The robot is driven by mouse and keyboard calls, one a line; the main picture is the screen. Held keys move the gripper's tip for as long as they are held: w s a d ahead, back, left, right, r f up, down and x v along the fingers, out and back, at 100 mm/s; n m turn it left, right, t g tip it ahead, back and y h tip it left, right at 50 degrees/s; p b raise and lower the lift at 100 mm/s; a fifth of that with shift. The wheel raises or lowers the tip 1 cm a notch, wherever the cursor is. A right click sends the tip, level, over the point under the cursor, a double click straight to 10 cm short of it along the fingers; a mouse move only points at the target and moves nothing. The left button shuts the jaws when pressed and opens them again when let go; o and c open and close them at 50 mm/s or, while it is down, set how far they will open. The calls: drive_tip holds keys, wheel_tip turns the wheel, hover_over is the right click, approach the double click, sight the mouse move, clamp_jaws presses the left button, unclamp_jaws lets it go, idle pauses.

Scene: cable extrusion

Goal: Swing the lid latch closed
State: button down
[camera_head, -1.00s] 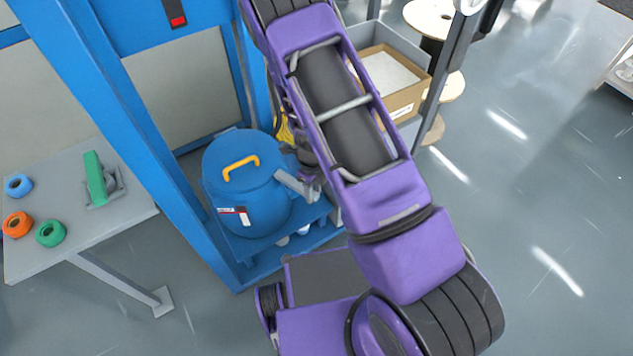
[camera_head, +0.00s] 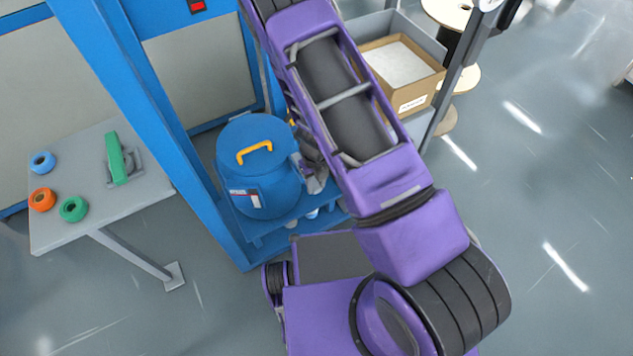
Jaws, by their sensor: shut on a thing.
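The blue drum (camera_head: 258,194) stands upright on a blue shelf inside the blue frame. Its round blue lid (camera_head: 236,140) is on top and has a yellow handle (camera_head: 254,152). My gripper (camera_head: 307,172) is at the drum's right side, below the lid's rim, partly hidden behind my purple arm. It is shut on the lid latch, which is small and mostly hidden here, so its exact angle cannot be told.
A blue upright (camera_head: 170,130) stands left of the drum. A grey table (camera_head: 135,195) at left holds a green-handled tool (camera_head: 117,160) and several coloured rolls. A cardboard box (camera_head: 415,95) sits behind my arm at right. The floor at right is clear.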

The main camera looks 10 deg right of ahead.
drive_tip(key=shift+a, duration=0.1)
drive_tip(key=c, duration=0.6)
unclamp_jaws()
drive_tip(key=shift+o, duration=0.2)
drive_tip(key=shift+r, duration=0.1)
wheel_tip(320, 180, up, 17)
drive_tip(key=p, duration=0.3)
drive_tip(key=shift+r, duration=0.15)
